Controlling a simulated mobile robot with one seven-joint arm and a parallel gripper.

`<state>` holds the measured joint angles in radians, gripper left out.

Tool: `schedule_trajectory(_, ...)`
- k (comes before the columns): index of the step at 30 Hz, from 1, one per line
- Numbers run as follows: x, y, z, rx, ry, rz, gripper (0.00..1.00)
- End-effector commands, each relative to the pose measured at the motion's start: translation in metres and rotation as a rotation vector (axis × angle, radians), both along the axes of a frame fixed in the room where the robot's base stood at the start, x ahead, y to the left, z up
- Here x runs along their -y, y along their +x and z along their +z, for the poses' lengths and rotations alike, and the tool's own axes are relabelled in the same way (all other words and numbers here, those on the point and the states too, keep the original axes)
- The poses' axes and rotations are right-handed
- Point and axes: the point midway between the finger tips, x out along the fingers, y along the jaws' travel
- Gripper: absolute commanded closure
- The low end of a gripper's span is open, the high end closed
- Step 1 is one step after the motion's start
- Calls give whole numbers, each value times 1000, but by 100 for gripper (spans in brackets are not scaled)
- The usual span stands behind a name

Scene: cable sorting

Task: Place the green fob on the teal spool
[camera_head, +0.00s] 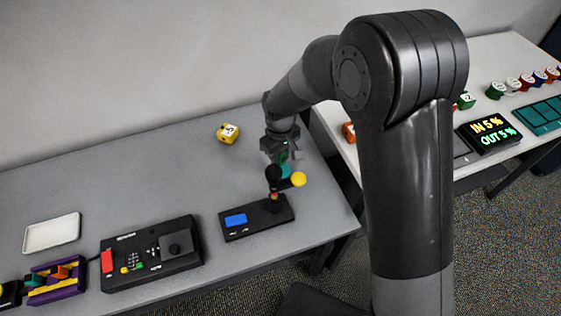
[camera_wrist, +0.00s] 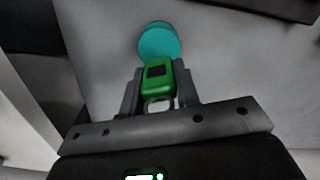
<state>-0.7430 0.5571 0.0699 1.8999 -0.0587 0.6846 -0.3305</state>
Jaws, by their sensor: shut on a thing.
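My gripper (camera_head: 282,152) is shut on the green fob (camera_wrist: 159,80), which shows between the two fingers in the wrist view with a dark square on its face and a pale ring at its near end. The teal spool (camera_wrist: 158,41) shows as a round disc just beyond the fob in the wrist view. I cannot tell whether fob and spool touch. In the head view, the teal spool (camera_head: 286,171) sits just below the gripper, partly hidden by a black ball and close to a yellow ball. The fob is small there, just under the fingers.
A yellow tagged block (camera_head: 228,133) lies behind. A black control box (camera_head: 151,254) and white tray (camera_head: 52,233) stand left. The grey table's back middle is clear.

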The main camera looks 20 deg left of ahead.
Motion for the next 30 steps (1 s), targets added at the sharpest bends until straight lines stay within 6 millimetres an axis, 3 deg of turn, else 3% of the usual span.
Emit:
schedule_trajectory(6, 0, -1, -30, -3, -2, 0, 93)
schedule_trajectory(17, 1, 0, -34, -2, -1, 0, 93)
schedule_trajectory(18, 1, 0, -33, -1, -1, 0, 68)
schedule_trajectory(25, 1, 0, -33, -1, -1, 0, 50)
schedule_trajectory(30, 1, 0, -33, -1, -1, 0, 50)
